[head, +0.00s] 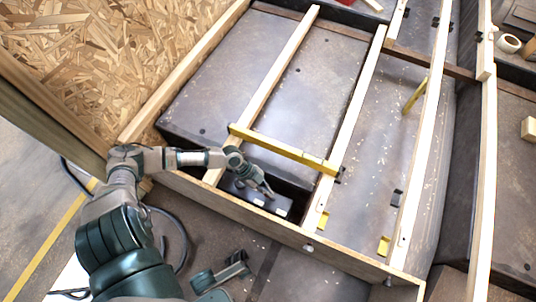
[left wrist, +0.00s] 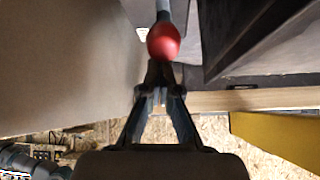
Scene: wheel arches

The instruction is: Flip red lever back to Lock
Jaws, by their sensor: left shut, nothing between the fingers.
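My left gripper (left wrist: 160,75) is shut with nothing held. In the head view my left gripper (head: 268,190) reaches down over a black box (head: 276,207) with pale labels, between the wooden beams. The lever and any Lock marking cannot be made out there. My right gripper (head: 240,262) seems to show low in the head view; its fingers are unclear.
A yellow bar (head: 285,149) lies across two wooden beams just behind my left gripper. The frame's front board (head: 275,230) runs in front of the box. Long beams (head: 355,110) divide the grey panels. A chipboard sheet (head: 95,60) stands at the left.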

